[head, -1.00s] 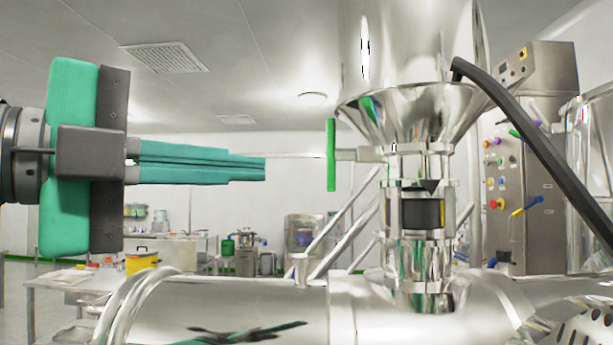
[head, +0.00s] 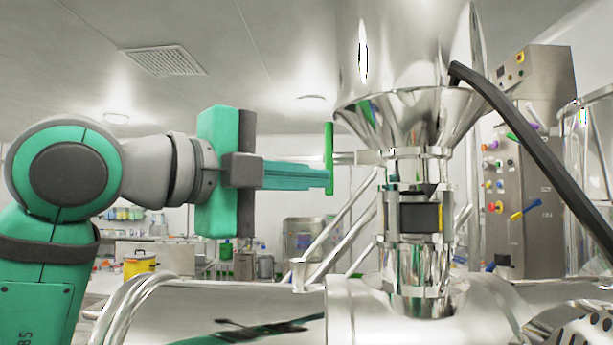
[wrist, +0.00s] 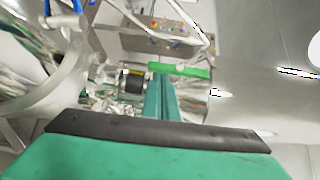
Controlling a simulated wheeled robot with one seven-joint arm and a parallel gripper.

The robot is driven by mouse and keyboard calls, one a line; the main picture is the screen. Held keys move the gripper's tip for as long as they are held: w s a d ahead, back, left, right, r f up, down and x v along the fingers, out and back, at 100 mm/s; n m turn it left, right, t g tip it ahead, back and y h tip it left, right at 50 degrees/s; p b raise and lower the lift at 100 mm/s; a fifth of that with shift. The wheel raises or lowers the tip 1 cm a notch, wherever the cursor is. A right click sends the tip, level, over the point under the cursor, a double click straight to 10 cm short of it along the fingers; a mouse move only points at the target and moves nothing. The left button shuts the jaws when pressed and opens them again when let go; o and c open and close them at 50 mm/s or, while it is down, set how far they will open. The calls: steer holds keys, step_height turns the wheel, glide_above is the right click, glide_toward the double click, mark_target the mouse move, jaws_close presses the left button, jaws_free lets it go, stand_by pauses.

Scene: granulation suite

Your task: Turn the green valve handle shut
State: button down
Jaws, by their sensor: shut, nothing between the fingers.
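The green valve handle (head: 329,158) is a bar seen upright in the head view, on a short metal stem left of the steel funnel. In the wrist view the handle (wrist: 184,70) lies across the picture just beyond the fingertips. My gripper (head: 329,178) is shut and empty, its teal fingers pointing right. In the head view the fingertips overlap the lower part of the handle. I cannot tell whether they touch it. In the wrist view the fingers (wrist: 161,98) are together, and their tips end close to the handle's left part.
A steel funnel (head: 405,110) and valve body stand right of the handle, above a wide horizontal steel vessel (head: 250,300). A black hose (head: 545,150) slants down at the right. A control cabinet (head: 530,190) stands behind.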

steer(key=shift+w+d, duration=0.1)
steer(key=shift+w, duration=0.15)
stand_by(0.3)
